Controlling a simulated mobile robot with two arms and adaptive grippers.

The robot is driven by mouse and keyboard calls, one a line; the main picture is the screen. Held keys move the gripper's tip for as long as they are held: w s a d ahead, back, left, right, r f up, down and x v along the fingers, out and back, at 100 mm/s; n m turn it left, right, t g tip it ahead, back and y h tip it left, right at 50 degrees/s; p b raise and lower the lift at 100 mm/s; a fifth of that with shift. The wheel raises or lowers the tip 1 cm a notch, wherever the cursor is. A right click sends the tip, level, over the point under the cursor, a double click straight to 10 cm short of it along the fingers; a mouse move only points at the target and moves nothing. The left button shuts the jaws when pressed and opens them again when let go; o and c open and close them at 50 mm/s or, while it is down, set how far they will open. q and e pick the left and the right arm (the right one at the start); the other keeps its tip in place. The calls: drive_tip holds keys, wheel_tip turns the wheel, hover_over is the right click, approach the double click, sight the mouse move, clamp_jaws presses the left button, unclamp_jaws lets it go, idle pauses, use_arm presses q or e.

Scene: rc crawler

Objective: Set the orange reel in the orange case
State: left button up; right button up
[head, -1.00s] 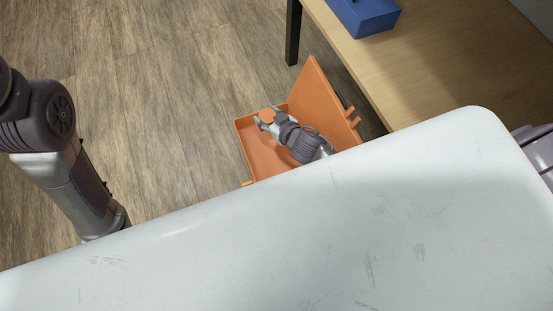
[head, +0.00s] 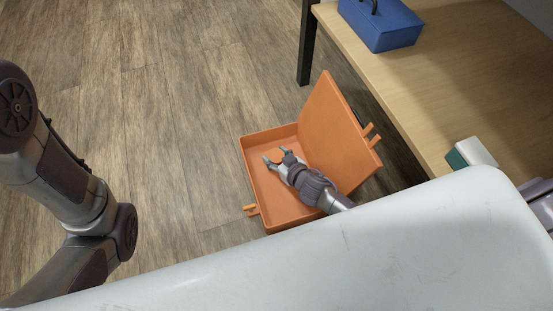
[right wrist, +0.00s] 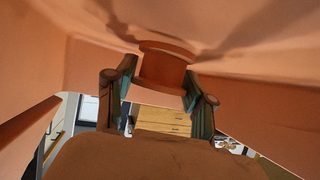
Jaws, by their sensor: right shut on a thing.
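The orange case (head: 258,195) stands open on the floor in the head view, its lid (head: 338,125) raised on the right side. My right gripper (head: 276,155) is inside the case's outline, over the base, near the back left. It is shut on the orange reel (head: 279,156), which shows small between the fingertips. In the right wrist view the reel (right wrist: 164,68) sits between the two fingers, close to an orange case surface. I cannot tell whether it touches the case floor. My left arm shows at the left, but its gripper is out of view.
A wooden table (head: 430,88) stands right of the case, with a blue toolbox (head: 382,24) and a green-and-white box (head: 471,154) on it. A large white surface fills the front of the head view. The wooden floor left of the case is clear.

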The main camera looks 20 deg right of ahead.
drive_tip(key=shift+r, duration=0.15)
drive_tip(key=shift+f, duration=0.25)
drive_tip(key=o, duration=1.1)
drive_tip(key=shift+o, duration=0.2)
drive_tip(key=shift+r, duration=0.2)
